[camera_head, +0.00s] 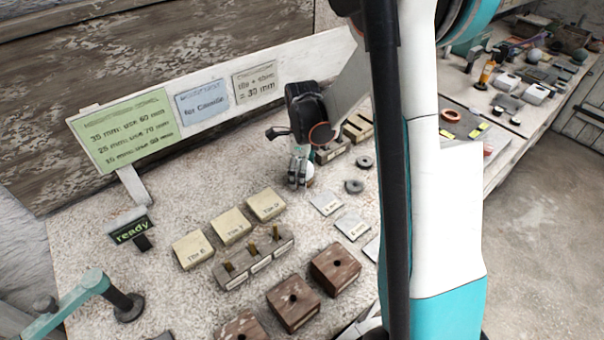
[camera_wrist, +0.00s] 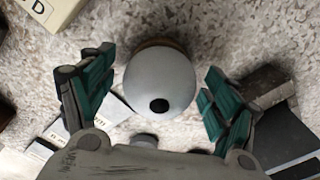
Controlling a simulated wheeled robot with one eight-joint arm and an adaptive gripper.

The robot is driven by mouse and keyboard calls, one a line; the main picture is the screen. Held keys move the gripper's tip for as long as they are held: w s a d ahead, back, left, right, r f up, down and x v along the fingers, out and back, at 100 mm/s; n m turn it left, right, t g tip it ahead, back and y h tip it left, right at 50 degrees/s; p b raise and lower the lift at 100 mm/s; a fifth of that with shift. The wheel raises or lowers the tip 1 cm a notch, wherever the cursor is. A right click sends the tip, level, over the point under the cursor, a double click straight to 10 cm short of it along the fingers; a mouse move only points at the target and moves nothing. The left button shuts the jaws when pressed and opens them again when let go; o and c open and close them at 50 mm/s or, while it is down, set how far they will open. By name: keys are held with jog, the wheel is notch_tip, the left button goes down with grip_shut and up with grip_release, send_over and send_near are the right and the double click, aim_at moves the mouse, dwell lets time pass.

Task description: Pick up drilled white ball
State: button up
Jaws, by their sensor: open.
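The white ball (camera_wrist: 165,72) with a dark round hole facing the camera fills the middle of the wrist view. It rests on a small brown base, partly hidden beneath it. My gripper (camera_wrist: 158,98) is open, one teal-padded finger on each side of the ball, with a gap visible on both sides. In the head view my gripper (camera_head: 299,172) points down at the back of the table, and the ball (camera_head: 309,170) shows only partly beside the fingers.
Tan blocks (camera_head: 230,226), a grey holder with brass pegs (camera_head: 252,262) and brown drilled blocks (camera_head: 294,304) stand nearer the front. Dark rings (camera_head: 354,186) and pale labelled plates (camera_head: 326,204) lie right of the gripper. A sign board (camera_head: 125,128) stands behind.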

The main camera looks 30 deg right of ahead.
jog(key=c, duration=1.3)
jog(key=shift+r, duration=0.1)
